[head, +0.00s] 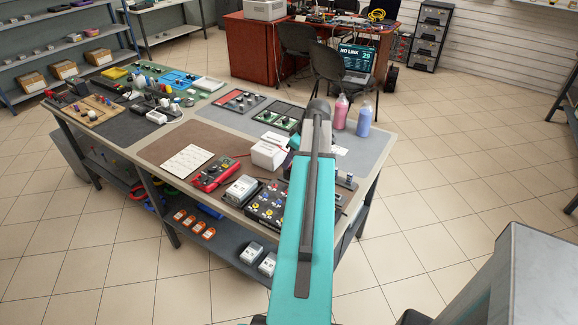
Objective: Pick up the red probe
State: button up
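I cannot make out the red probe for certain in the head view. A red multimeter (215,174) lies on the brown mat (160,150) on the near part of the workbench, and any probe by it is too small to tell. My teal arm reaches out over the right part of the bench. My gripper does not show clearly; the arm hides the space behind it.
A white keypad-like sheet (187,160), a white box (268,153), a grey box (241,190) and a dark connector block (268,203) crowd the mat. Pink (341,111) and blue (364,119) bottles stand on the grey mat at right. Chairs stand behind the bench.

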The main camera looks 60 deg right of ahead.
grip_shut()
jog(key=shift+r, duration=0.15)
notch_tip(320, 180, up, 10)
jog(key=b, duration=0.2)
dwell(0.8)
dwell(0.5)
